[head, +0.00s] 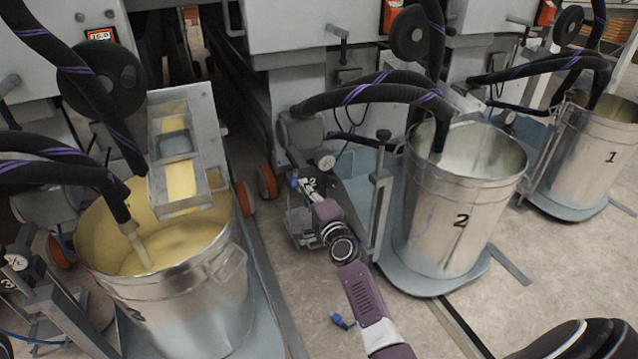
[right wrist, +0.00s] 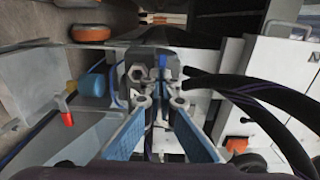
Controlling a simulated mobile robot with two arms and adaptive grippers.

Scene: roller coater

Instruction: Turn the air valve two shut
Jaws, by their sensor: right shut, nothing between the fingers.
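My right gripper (head: 308,192) reaches in from the bottom of the head view to the small air fitting assembly of station two, by the number 2 plate (head: 311,184) and below a round gauge (head: 326,161). In the right wrist view its blue-padded fingers (right wrist: 162,104) slant towards each other, with nothing seen held. A grey metal fitting (right wrist: 142,72) lies just beyond the tips; I cannot tell whether they touch it. A small red handle (right wrist: 66,118) shows to the left of the fingers. The valve handle's position is unclear, as my gripper partly covers the assembly. My left gripper is out of view.
Steel drum 2 (head: 459,221) stands right of my gripper on a blue-grey base, with a post (head: 379,200) between them. Black hoses (head: 365,94) hang above. Floor shows in front.

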